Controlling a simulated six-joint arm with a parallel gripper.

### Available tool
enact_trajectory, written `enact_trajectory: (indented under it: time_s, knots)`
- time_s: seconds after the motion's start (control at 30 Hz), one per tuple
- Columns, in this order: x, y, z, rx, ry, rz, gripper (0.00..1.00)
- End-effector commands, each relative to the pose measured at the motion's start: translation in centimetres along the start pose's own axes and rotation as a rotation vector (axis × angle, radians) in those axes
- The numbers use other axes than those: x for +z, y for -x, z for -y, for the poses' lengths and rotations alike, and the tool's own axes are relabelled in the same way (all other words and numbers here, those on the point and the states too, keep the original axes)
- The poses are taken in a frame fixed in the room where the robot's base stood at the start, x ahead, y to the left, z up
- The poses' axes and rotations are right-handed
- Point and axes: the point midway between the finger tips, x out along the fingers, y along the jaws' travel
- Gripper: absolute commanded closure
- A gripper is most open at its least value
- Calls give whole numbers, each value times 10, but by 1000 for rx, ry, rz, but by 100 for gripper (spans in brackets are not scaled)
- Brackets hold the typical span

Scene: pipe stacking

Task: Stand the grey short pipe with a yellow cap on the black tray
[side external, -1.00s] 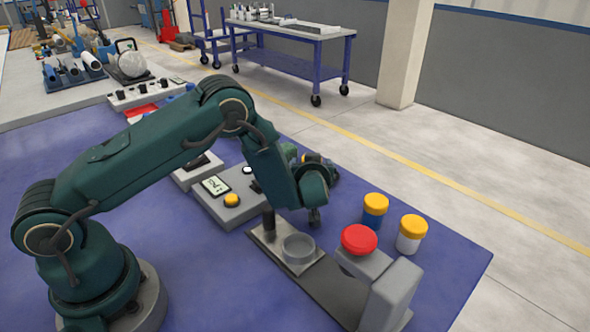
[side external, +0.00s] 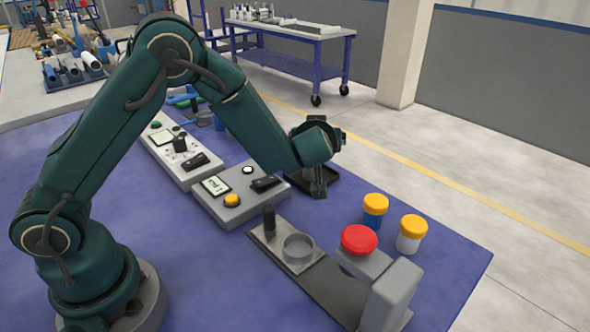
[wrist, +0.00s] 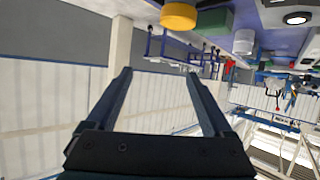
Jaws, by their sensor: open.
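The grey short pipe (side external: 409,243) with a yellow cap (side external: 413,225) stands upright on the blue table, right of the red-topped stand in the side view. My gripper (side external: 318,188) is up and to the left of it, well apart from it. In the wrist view my gripper (wrist: 157,72) shows two separated fingers with nothing between them. The black tray (side external: 297,182) is partly hidden behind my wrist and gripper. A yellow round thing (wrist: 178,15) shows at the top of the wrist view; I cannot tell which object it is.
A blue pipe with a yellow cap (side external: 375,211) stands just left of the grey one. A red-topped grey stand (side external: 388,293) and a metal plate with a ring (side external: 298,249) are in front. A grey button box (side external: 230,202) lies left. The table's right front is clear.

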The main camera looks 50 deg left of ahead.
Motion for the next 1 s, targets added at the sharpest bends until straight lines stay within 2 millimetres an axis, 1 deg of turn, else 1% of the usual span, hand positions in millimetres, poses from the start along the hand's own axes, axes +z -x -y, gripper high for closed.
enact_trajectory:
  time_s: [0.03, 0.07, 0.13, 0.17, 0.23, 0.33, 0.43, 0.5, 0.57, 0.6, 0.67, 0.7, 0.77, 0.8, 0.9, 1.0]
  knots:
    - [-10, 6, -8, 57, 22, 16, 14]
    - [-15, 12, -14, 101, 35, 32, 14]
    - [-28, 29, -29, 221, 55, 75, 14]
    - [-33, 38, -35, 275, 59, 96, 14]
    - [-43, 64, -45, 398, 54, 147, 14]
    - [-49, 103, -49, 544, 18, 222, 14]
    - [-47, 143, -40, 654, -51, 296, 14]
    - [-40, 169, -26, 705, -115, 348, 14]
    - [-31, 189, -10, 730, -177, 392, 14]
    - [-24, 201, 3, 736, -220, 421, 14]
    - [-11, 216, 25, 729, -287, 464, 14]
    - [-2, 224, 40, 715, -330, 492, 14]
    - [11, 234, 64, 684, -388, 531, 14]
    - [19, 238, 79, 657, -423, 554, 14]
    - [34, 245, 112, 589, -486, 599, 14]
    - [44, 249, 133, 537, -522, 628, 14]
